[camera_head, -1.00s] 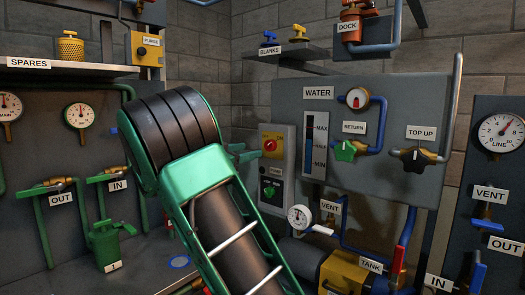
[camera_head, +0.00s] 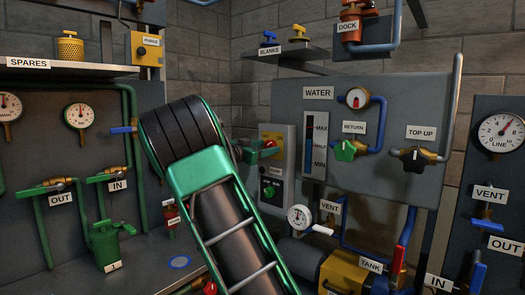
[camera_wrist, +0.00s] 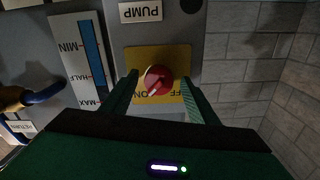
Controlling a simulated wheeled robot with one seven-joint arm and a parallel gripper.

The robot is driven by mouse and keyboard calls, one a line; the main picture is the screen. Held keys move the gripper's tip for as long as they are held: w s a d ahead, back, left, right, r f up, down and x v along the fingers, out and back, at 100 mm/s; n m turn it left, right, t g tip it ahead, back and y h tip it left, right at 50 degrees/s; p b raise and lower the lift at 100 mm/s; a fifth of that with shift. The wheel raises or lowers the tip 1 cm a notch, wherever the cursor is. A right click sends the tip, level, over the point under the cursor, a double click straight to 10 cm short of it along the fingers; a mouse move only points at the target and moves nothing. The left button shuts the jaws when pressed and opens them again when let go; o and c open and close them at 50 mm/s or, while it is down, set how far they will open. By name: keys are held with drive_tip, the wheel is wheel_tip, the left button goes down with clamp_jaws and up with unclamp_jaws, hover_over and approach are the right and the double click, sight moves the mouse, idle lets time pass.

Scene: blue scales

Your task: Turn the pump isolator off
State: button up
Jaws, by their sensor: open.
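The pump isolator is a red rotary knob (camera_wrist: 158,80) on a yellow plate (camera_wrist: 135,60) in the wrist view, where the picture is upside down. Its pale pointer mark slants to the lower left, toward the ON lettering. The OFF lettering is on the right, partly hidden. My gripper (camera_wrist: 160,77) is open, with one green finger on each side of the knob and visible gaps between. In the head view my gripper (camera_head: 260,150) reaches the yellow plate (camera_head: 269,132) of the pump panel, and the knob is mostly hidden by the fingers.
A green button (camera_head: 270,191) sits lower on the pump panel. The WATER board (camera_head: 400,95) with a level gauge (camera_head: 315,145), a green RETURN valve (camera_head: 345,150) and a black TOP UP valve (camera_head: 413,160) stands close to the right.

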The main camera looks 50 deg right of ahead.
drive_tip(key=c, duration=1)
drive_tip(key=shift+c, duration=0.2)
drive_tip(key=shift+n, duration=0.4)
drive_tip(key=n, duration=0.4)
drive_tip(key=shift+w+r, duration=0.1)
drive_tip(key=n, duration=0.4)
drive_tip(key=shift+a+n, duration=0.1)
drive_tip(key=shift+n, duration=0.2)
drive_tip(key=n, duration=0.8)
drive_tip(key=shift+w+n, duration=0.15)
drive_tip(key=shift+n, duration=0.15)
drive_tip(key=shift+a, duration=0.1)
